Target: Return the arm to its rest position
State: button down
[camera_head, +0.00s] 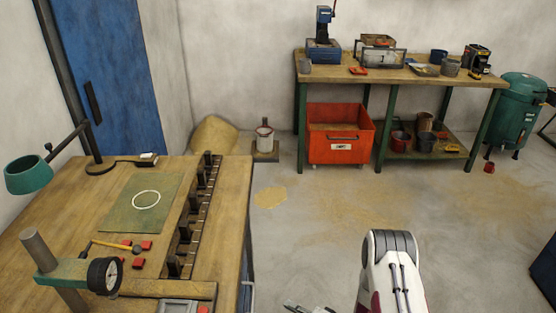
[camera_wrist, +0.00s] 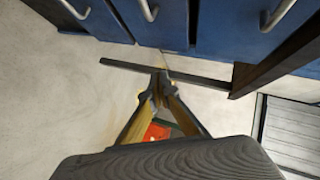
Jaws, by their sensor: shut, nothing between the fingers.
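My gripper (camera_wrist: 160,80) shows in the wrist view with its two fingers converging and their tips together. Nothing is held between them. In the head view, my white and dark arm link (camera_head: 392,270) rises at the bottom, right of the workbench. A small grey part of my gripper (camera_head: 312,308) shows at the bottom edge there, cut off by the frame. In the wrist view, a small red thing (camera_wrist: 158,132) shows between the fingers, farther off and partly hidden by them.
A wooden workbench (camera_head: 222,210) with a green mat (camera_head: 120,215) fills the left. Blue drawers with metal handles (camera_wrist: 220,25) and a dark bar (camera_wrist: 170,75) lie ahead of the gripper in the wrist view. A red bin (camera_head: 340,135) stands under the back table (camera_head: 400,72). Open floor lies between.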

jog(key=s+d+f+n+g+h, duration=0.35)
jog(key=d+h, duration=0.25)
jog(key=d, duration=0.3)
jog(key=s+d+r+n+g+h, duration=0.1)
jog(key=s+d+r+g+h, duration=0.1)
jog(key=d+r, duration=0.35)
jog(key=s+d+r+n+g+h, duration=0.1)
jog(key=s+d+r+g+h, duration=0.15)
jog(key=r, duration=0.55)
jog(key=s+a+r+t, duration=0.1)
jog(key=s+r, duration=0.6)
jog(key=r, duration=0.6)
jog(key=s+a+r+t, duration=0.1)
jog(key=s+a+r, duration=0.1)
jog(key=s+r, duration=0.6)
jog(key=s+a+r+t+y, duration=0.1)
jog(key=s+r, duration=0.7)
jog(key=r, duration=0.9)
jog(key=shift+a+r+n+t, duration=0.2)
jog(key=shift+r+n+t, duration=0.1)
jog(key=shift+n+t, duration=0.1)
